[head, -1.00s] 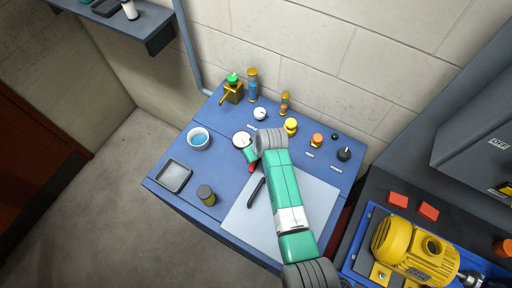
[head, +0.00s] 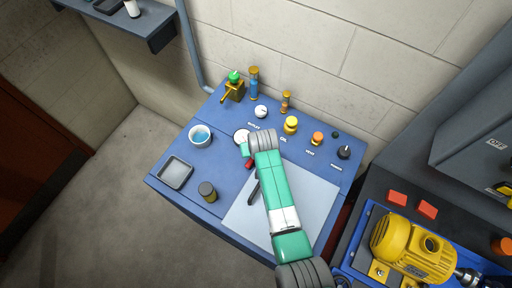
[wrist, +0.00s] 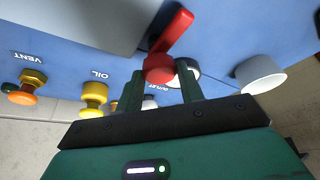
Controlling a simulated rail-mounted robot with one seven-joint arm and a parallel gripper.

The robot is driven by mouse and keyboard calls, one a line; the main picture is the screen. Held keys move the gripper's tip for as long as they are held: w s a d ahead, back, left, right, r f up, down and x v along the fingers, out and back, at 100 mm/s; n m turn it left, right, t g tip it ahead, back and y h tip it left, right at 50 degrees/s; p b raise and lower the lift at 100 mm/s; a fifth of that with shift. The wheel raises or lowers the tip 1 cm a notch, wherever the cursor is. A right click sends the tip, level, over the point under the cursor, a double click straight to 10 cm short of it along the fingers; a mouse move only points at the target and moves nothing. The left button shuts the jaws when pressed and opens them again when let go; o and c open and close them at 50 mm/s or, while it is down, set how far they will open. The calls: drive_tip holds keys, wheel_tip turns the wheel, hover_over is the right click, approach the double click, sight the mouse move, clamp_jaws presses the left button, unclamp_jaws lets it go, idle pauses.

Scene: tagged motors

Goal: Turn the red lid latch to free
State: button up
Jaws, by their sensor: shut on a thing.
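The red lid latch (wrist: 175,32) shows in the wrist view as a red lever with a round red hub. Its lever points up and to the right there, beside the edge of the grey lid plate (wrist: 70,22). My gripper (wrist: 161,72) has its two dark green fingers on either side of the hub, shut on it. In the head view only a small red part of the latch (head: 249,165) shows beside my arm, at the upper left of the grey plate (head: 237,219). My gripper (head: 246,153) is partly hidden by the wrist there.
A white dial (head: 241,136), a blue-filled bowl (head: 200,135), a dark tray (head: 175,173) and a dark jar (head: 207,192) are close by on the blue bench top. Yellow (head: 291,125) and orange (head: 317,139) knobs stand along the back. A black handle (head: 254,191) lies on the plate.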

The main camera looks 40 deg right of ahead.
drive_tip(key=o, duration=1)
drive_tip(key=p+v, duration=0.1)
drive_tip(key=v, duration=0.6)
drive_tip(key=shift+s+a+r, duration=0.1)
drive_tip(key=shift+r, duration=0.25)
